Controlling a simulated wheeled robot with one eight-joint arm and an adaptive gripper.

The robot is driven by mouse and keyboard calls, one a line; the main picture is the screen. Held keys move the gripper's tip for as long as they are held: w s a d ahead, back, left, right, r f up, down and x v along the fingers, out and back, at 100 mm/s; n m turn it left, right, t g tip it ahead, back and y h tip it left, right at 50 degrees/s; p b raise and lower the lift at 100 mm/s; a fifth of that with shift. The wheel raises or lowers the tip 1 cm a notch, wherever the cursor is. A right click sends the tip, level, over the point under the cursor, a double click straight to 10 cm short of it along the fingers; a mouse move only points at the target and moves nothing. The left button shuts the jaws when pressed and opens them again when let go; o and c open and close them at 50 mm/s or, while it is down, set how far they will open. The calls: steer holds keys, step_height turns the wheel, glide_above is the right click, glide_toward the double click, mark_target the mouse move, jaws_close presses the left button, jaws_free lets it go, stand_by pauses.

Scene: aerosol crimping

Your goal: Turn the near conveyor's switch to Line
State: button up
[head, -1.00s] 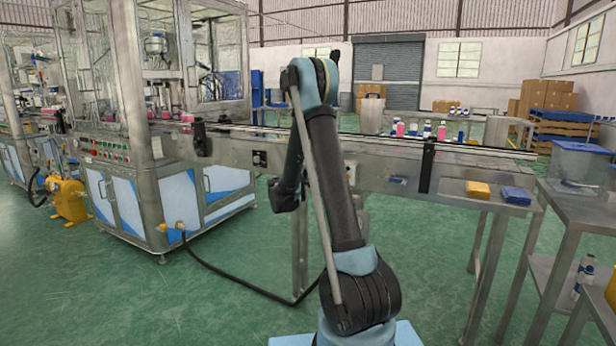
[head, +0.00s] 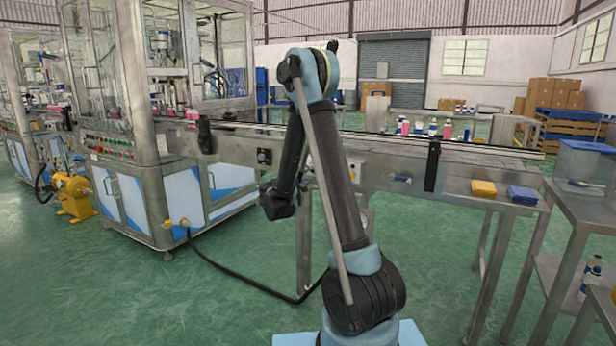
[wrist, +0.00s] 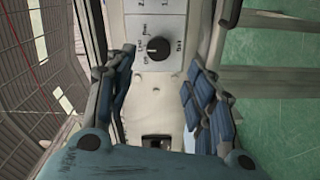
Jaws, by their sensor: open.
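A round black switch knob (wrist: 158,48) sits on a pale label plate (wrist: 157,27) in the wrist view, on a metal face seen turned sideways. Small lettering surrounds the knob, but I cannot read it or tell its setting for sure. My gripper (wrist: 160,84) is open, with one finger on each side of the plate in the picture. The knob shows between and beyond the fingers, and nothing is held. The near conveyor (head: 405,172) runs across the head view behind my arm. My gripper is not clearly visible there.
A dark slot (wrist: 157,142) lies below the knob in the wrist view. A metal table (head: 583,205) stands at right. Green floor is open in front at left.

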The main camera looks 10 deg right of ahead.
steer(key=shift+v, duration=2)
steer(key=s+d+m+g+y, duration=0.2)
steer(key=s+d+m+g, duration=0.15)
steer(key=s+d, duration=0.55)
steer(key=s+d+m+g+y, duration=0.15)
steer(key=s+d+g, duration=0.35)
steer(key=s, duration=0.7)
steer(key=s+a+f+m+g+y, duration=0.1)
steer(key=s+a+f+y, duration=0.1)
steer(key=s, duration=0.6)
steer(key=s+a+f+m+g+y, duration=0.1)
steer(key=s+f, duration=0.3)
steer(key=s, duration=0.5)
steer(key=s+a+f+m+g+y, duration=0.1)
steer(key=s+a+f+g+y, duration=0.1)
steer(key=s, duration=0.7)
steer(key=shift+s+a+f+y, duration=0.2)
steer(key=shift+a+f+y, duration=0.3)
steer(key=shift+a+y, duration=0.45)
steer(key=shift+d, duration=0.1)
